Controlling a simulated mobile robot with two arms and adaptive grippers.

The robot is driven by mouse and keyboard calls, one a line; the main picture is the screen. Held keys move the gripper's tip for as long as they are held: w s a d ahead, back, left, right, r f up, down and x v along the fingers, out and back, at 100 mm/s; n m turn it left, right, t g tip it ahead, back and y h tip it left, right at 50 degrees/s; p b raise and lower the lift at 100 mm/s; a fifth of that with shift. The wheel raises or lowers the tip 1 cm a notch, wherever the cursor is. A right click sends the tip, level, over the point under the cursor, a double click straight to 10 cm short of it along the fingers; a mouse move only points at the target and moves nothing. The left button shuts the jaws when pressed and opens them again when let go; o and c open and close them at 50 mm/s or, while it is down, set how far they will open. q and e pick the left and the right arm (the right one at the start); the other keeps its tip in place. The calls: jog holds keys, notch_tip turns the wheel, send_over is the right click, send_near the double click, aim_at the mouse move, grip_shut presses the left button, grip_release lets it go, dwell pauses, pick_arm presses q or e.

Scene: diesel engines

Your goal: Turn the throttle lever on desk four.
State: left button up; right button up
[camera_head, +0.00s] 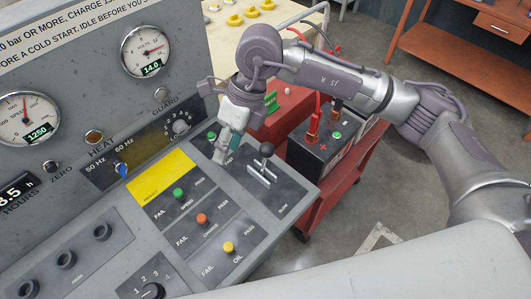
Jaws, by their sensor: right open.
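The desk panel (273,217) fills the left and middle of the head view. On its right part a lever with a black ball knob (267,149) stands up from a silver fitting on a dark plate. "SLOW" is printed near the plate's lower end, and a partly hidden label sits at its upper end. My right gripper (221,153) points down over the panel, just left of the lever and apart from the knob. It is open, and nothing shows between its fingers. My left gripper is out of view. No desk number is readable.
Green (178,193), orange (202,218) and yellow (228,247) indicators line the panel left of the lever. Gauges and a blue-tipped selector (122,170) are farther left. A battery (323,147) with a red clamp stands on a red cart right of the desk.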

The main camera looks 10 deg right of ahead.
aim_at(265, 154)
jog(key=w+d+h, duration=0.1)
jog(key=d, duration=0.1)
jog(key=w+d+t+h, duration=0.1)
jog(key=d, duration=0.2)
jog(key=w+d+r+m+h, duration=0.1)
jog(key=w+d+h, duration=0.1)
jog(key=d, duration=0.1)
jog(key=shift+w+d+t, duration=0.1)
jog(key=shift+d+t, duration=0.05)
jog(key=shift+t, duration=0.15)
jog(key=shift+d+f+h, duration=0.2)
jog(key=shift+h, duration=0.1)
jog(key=f+b, duration=0.6)
jog(key=f, duration=0.7)
jog(key=shift+w, duration=0.2)
grip_shut()
jog(key=shift+w, duration=0.1)
